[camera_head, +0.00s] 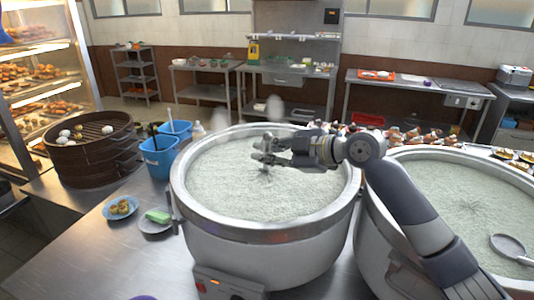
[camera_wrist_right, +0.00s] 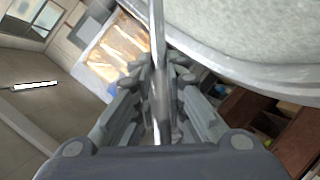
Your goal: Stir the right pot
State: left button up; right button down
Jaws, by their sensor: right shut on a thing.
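Two large metal stockpots of pale congee stand side by side: a middle pot (camera_head: 265,234) and a right pot (camera_head: 405,158), the latter partly hidden by my right arm. My right gripper (camera_head: 266,150) is above the congee of the middle pot. It is shut on a thin metal handle, which runs between its fingers in the right wrist view (camera_wrist_right: 158,30). The lower end of this utensil is hard to make out at the congee. A ladle (camera_head: 507,245) lies in the right pot near its front right rim. My left gripper is not in view.
Blue containers (camera_head: 158,160) and stacked dark steamer baskets (camera_head: 95,160) stand left of the middle pot. A plate of food (camera_head: 121,208) and a plate with a green item (camera_head: 156,220) lie on the metal counter (camera_head: 95,255). Small food pieces line the counter behind the pots.

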jog(key=shift+r, duration=0.2)
notch_tip(320, 180, up, 15)
jog(key=p, duration=1)
jog(key=shift+f, duration=0.3)
jog(key=n+t+b, duration=0.1)
jog(key=b, duration=0.3)
jog(key=shift+y, duration=0.3)
dwell(0.5)
dwell(0.4)
